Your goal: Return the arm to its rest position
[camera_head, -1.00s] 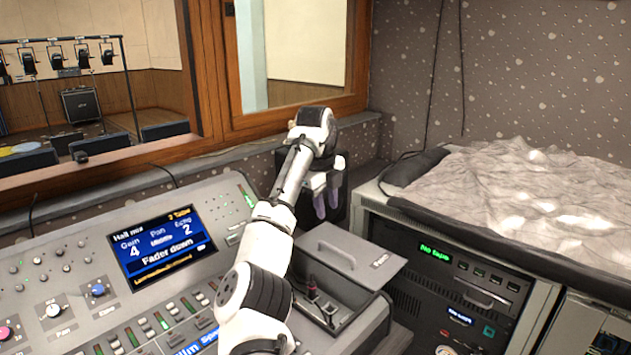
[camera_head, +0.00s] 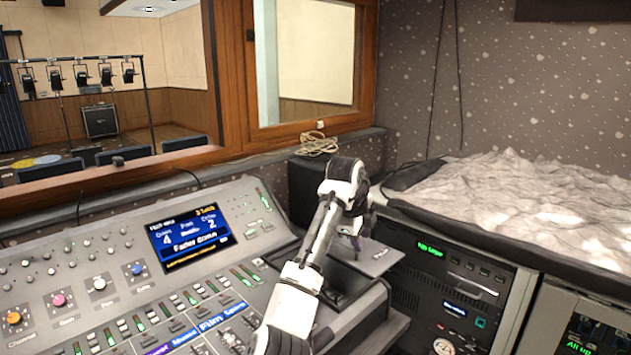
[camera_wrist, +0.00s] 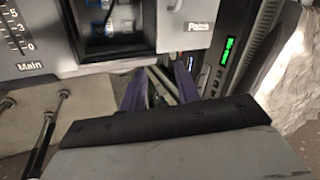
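My arm reaches over the right side of the grey mixing console (camera_head: 110,255) in the head view. My gripper (camera_head: 355,235) is past the console's right part, near the grey lid (camera_head: 380,260), and is partly hidden by my own arm. The lid, marked "Patch" (camera_wrist: 185,30), and an open compartment (camera_wrist: 108,45) lie ahead of the fingers.
The console screen (camera_head: 190,237) reads "Fader down". A rack (camera_head: 450,295) with a green display stands to the right, beside a surface covered by a crumpled grey sheet (camera_head: 510,200). A dark box (camera_head: 305,185) with a coiled cable (camera_head: 318,145) stands behind my arm, below the window.

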